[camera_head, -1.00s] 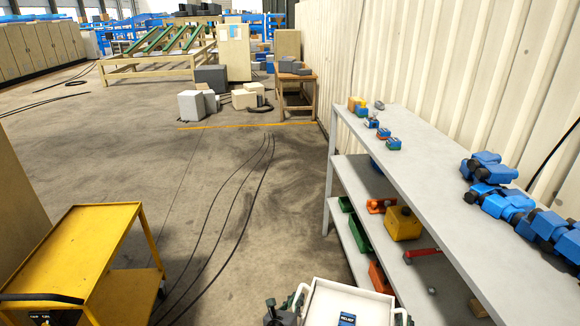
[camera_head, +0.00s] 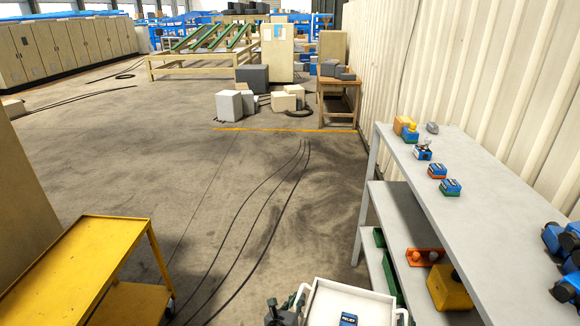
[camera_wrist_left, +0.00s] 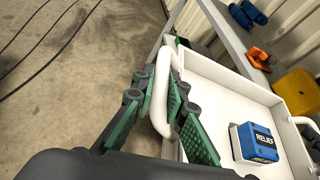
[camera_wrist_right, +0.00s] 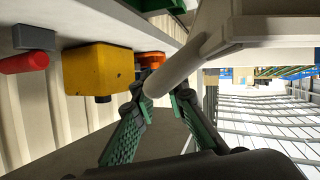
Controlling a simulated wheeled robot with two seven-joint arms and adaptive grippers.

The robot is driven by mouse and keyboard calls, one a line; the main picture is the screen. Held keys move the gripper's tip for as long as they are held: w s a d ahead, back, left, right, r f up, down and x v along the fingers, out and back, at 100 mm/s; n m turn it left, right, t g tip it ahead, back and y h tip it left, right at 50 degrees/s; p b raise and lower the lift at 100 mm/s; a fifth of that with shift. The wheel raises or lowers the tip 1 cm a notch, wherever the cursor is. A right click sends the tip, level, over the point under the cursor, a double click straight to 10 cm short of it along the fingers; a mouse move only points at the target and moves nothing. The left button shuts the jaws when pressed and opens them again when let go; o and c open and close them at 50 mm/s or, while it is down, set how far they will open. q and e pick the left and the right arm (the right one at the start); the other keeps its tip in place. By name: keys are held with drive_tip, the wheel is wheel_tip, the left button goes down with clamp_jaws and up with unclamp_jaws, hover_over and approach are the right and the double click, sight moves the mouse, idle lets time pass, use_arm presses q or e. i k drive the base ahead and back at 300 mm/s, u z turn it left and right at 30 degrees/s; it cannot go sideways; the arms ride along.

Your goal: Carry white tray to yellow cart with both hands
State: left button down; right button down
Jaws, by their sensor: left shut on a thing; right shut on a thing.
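The white tray (camera_head: 322,310) is held in front of me at the bottom of the head view, with a blue box labelled RELIEF (camera_head: 348,319) lying in it. My left gripper (camera_wrist_left: 160,97) is shut on the tray's white left handle. In the head view it shows beside the tray's left side (camera_head: 284,312). My right gripper (camera_wrist_right: 158,95) is shut on the tray's other handle; in the head view it is mostly cut off at the bottom edge. The yellow cart (camera_head: 75,262) stands at the lower left, apart from the tray, its visible top bare.
A grey shelf (camera_head: 470,180) with blue parts and small boxes runs along the right, close to the tray. A yellow box (camera_head: 449,287) sits on its lower level. Open floor with dark cables (camera_head: 250,225) lies between cart and shelf. A wooden table (camera_head: 339,85) stands further back.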

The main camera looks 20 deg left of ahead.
sight(75, 266)
drive_tip(key=u, duration=0.15)
drive_tip(key=i, duration=0.95)
drive_tip(key=u, duration=0.35)
drive_tip(key=i, duration=1)
drive_tip(key=u, duration=0.75)
drive_tip(key=i, duration=0.9)
drive_tip(key=u, duration=1.05)
drive_tip(key=i, duration=0.55)
drive_tip(key=u, duration=1.05)
drive_tip(key=i, duration=0.55)
drive_tip(key=u, duration=0.35)
